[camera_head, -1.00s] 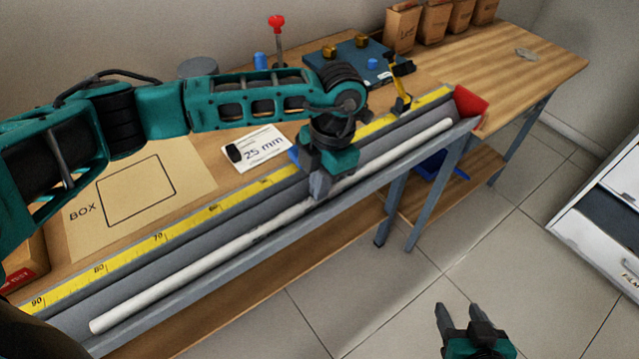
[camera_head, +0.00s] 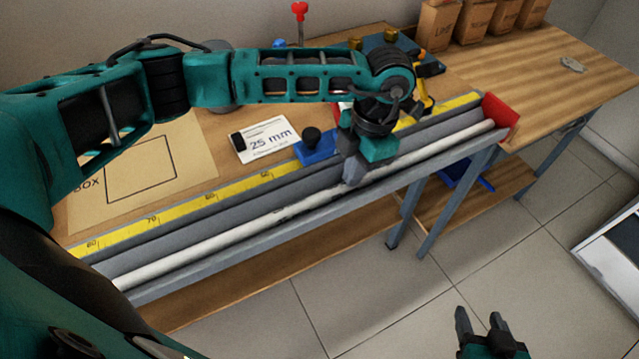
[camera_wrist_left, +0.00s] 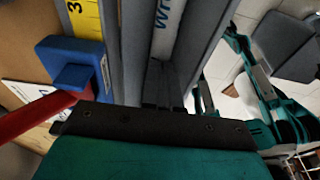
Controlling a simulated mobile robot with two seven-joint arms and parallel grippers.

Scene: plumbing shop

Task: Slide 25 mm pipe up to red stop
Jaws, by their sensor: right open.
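The white 25 mm pipe (camera_head: 235,237) lies lengthwise in the grey trough beside the yellow scale. Its right end is at the red stop (camera_head: 499,118); I cannot tell whether they touch. My left arm hides its left end. My left gripper (camera_head: 354,180) points down at the pipe, its fingers close together and apparently shut on it. The pipe (camera_wrist_left: 168,25) also shows in the left wrist view, with printed letters, in line with the left fingers (camera_wrist_left: 164,92). My right gripper (camera_head: 482,322) is open and empty over the floor, away from the bench.
A blue block with a black knob (camera_head: 313,146) sits by the scale, just left of my left gripper. A "25 mm" card (camera_head: 266,140) and a board with a box outline (camera_head: 140,170) lie behind the trough. Cardboard boxes (camera_head: 440,25) stand at the back.

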